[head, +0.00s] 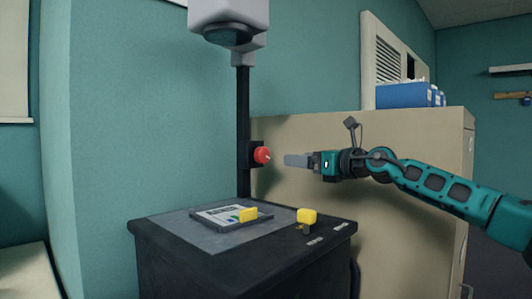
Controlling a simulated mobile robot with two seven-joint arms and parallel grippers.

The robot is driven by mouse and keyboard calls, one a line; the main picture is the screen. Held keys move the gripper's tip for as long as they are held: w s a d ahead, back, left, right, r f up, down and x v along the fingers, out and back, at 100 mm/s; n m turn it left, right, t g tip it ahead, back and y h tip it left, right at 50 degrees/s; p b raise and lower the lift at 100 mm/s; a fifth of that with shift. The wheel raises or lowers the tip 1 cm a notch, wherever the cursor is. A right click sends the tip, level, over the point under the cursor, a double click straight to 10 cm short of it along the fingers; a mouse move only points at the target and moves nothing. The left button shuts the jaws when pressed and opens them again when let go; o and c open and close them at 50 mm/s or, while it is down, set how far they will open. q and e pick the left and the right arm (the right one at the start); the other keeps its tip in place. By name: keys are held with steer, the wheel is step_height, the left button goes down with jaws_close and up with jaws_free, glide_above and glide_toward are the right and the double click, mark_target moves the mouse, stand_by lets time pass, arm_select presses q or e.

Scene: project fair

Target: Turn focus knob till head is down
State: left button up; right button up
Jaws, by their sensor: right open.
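A red focus knob (262,155) sits on a black block on the black upright column (243,120). The grey head (229,16) is high on the column, at the top edge of the head view and partly cut off. My right gripper (290,160) comes in from the right. It is open and empty, a short way right of the knob, with a visible gap between them. The far finger is largely hidden behind the near one. My left gripper is not in view.
The column stands on a black cabinet (250,275). A beige cabinet (400,210) stands behind my right arm, with blue boxes (405,95) on top. The space around the knob's right side is clear.

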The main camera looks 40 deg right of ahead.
mark_target(265, 156)
steer(key=w+p, duration=0.2)
steer(key=w, duration=0.1)
steer(key=w+p, duration=0.2)
steer(key=w, duration=0.1)
steer(key=w+a+p, duration=0.1)
steer(key=w+p, duration=0.1)
steer(key=w, duration=0.1)
steer(key=shift+w+r, duration=0.1)
steer(key=shift+w, duration=0.25)
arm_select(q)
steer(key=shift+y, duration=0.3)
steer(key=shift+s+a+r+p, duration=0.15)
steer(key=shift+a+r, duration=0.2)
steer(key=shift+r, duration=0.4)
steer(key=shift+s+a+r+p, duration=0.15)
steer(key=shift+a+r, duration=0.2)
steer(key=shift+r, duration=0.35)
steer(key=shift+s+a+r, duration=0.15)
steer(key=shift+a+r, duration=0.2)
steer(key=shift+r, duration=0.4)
arm_select(e)
steer(key=shift+w, duration=1)
steer(key=c, duration=1)
